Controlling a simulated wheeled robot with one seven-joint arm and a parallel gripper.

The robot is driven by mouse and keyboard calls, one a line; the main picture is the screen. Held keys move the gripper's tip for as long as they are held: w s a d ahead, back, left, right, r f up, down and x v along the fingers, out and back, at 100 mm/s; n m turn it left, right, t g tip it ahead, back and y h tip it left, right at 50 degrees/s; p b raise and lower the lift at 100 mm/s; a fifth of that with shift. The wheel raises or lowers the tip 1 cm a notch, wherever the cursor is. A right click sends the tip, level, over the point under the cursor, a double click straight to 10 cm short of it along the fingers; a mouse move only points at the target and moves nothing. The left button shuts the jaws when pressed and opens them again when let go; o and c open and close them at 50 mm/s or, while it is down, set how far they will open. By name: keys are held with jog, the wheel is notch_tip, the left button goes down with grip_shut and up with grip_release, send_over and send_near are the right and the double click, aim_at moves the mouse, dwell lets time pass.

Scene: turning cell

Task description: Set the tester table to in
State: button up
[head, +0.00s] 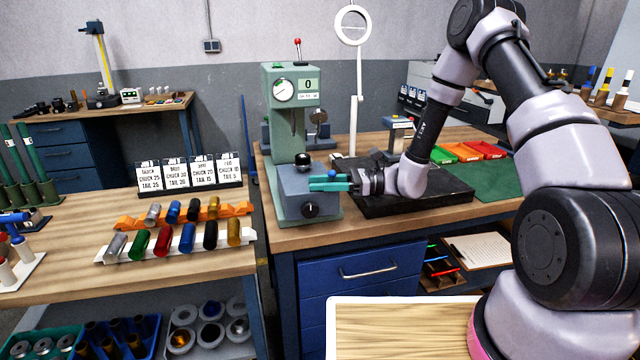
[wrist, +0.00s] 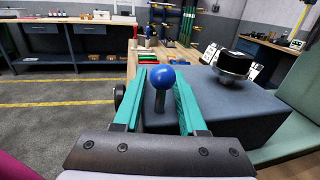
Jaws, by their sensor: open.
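A blue ball knob (wrist: 161,77) on a short grey stem rises from the body. My gripper (head: 318,183) has its teal fingers open, one on each side of the knob in the wrist view (wrist: 160,88). I cannot tell whether they touch it. The knob is hard to make out in the head view.
A black plate (head: 410,200) lies on the bench right of the tester, below my wrist. A ring lamp on a post (head: 355,90) stands behind. Left, another bench holds coloured cylinders on racks (head: 175,245) and label cards (head: 190,175).

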jog(key=shift+a, duration=0.1)
grip_shut()
dwell(1.4)
